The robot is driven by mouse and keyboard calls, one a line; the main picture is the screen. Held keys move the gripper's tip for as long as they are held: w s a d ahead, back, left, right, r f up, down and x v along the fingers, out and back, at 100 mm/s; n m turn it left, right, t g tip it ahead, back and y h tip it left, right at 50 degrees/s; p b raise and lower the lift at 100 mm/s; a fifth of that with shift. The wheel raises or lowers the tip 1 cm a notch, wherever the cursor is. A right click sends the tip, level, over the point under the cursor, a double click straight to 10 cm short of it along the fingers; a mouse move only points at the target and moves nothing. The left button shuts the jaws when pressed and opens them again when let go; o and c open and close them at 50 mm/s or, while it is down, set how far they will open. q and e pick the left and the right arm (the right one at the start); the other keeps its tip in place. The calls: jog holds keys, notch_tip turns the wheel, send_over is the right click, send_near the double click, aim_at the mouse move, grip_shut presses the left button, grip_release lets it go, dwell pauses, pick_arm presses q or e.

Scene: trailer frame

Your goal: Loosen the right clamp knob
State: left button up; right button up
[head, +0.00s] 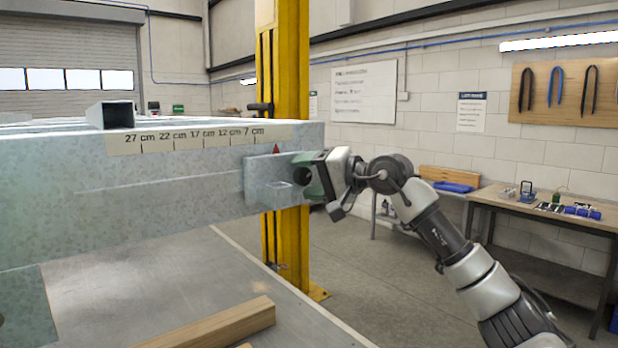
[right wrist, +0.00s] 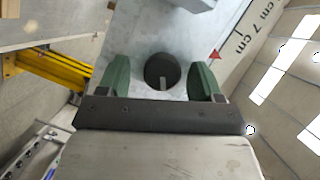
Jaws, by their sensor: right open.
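The right clamp knob (right wrist: 162,70) is a dark round knob with a pale mark on its face, on the grey galvanised clamp block in the right wrist view. In the head view the clamp block (head: 262,182) sits at the right end of the trailer beam (head: 160,190). My right gripper (head: 310,178) is at the block's right side. Its green fingers are open, one on each side of the knob, with gaps visible in the right wrist view. The knob is mostly hidden by the gripper in the head view. My left gripper is not in view.
A scale strip (head: 200,138) marked in cm runs along the beam, with a red pointer (head: 276,149) by the block. A yellow post (head: 285,60) stands close behind. A wooden bar (head: 215,325) lies below the beam. A workbench (head: 545,208) stands at right.

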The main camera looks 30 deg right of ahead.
jog(key=shift+s, duration=0.1)
jog(key=shift+s+d+b, duration=0.2)
jog(key=shift+s+b, duration=0.15)
jog(key=shift+b, duration=0.05)
jog(key=b+v, duration=0.3)
jog(key=v, duration=0.7)
jog(key=shift+b, duration=0.35)
